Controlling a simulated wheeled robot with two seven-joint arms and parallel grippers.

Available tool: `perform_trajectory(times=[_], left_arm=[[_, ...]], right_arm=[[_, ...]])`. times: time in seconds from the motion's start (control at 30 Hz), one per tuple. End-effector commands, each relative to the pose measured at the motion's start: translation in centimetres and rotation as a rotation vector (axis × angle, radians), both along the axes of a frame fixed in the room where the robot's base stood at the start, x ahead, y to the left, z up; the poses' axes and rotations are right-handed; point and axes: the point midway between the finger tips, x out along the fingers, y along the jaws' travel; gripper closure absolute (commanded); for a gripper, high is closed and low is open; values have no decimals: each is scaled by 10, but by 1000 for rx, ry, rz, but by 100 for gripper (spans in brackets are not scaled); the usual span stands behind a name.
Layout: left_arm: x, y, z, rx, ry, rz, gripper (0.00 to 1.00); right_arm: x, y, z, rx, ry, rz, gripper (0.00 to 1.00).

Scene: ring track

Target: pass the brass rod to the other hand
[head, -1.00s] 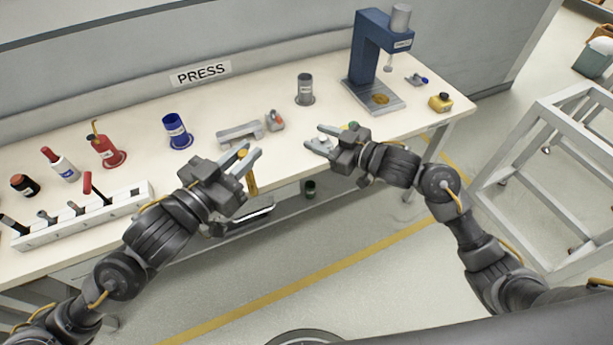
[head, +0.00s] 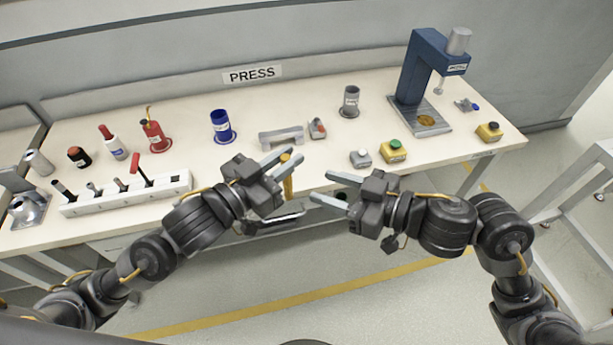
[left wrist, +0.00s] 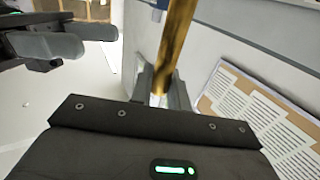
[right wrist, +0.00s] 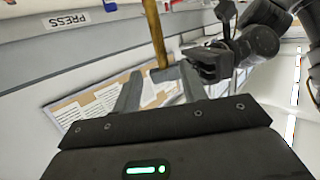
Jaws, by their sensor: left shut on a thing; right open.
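The brass rod (head: 288,186) stands roughly upright in my left gripper (head: 288,160), in front of the table's near edge. Its top shows between the left fingers, and it also shows in the left wrist view (left wrist: 176,40). My left gripper is shut on it. My right gripper (head: 322,187) is open and empty, a little to the right of the rod, with its fingers pointing left towards it. In the right wrist view the rod (right wrist: 153,32) appears beyond and between the open right fingertips (right wrist: 158,88), apart from them.
The table (head: 335,140) lies behind both grippers. On it are a blue press (head: 420,75), a grey cup (head: 350,101), a grey bracket (head: 281,137), a green-button box (head: 394,151) and a white tool rack (head: 125,195). The space between the grippers is clear.

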Motion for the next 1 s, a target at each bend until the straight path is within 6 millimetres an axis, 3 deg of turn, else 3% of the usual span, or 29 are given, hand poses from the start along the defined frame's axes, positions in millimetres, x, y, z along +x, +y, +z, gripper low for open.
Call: perform_trajectory(times=[0.2,0.5,1.0], left_arm=[[0,0,0,-1,-1,0,100],[0,0,0,-1,-1,0,100],[0,0,0,-1,-1,0,100]], right_arm=[[17,39,-7,4,3,3,58],[37,78,-17,2,2,3,58],[42,88,-20,-1,-2,1,60]])
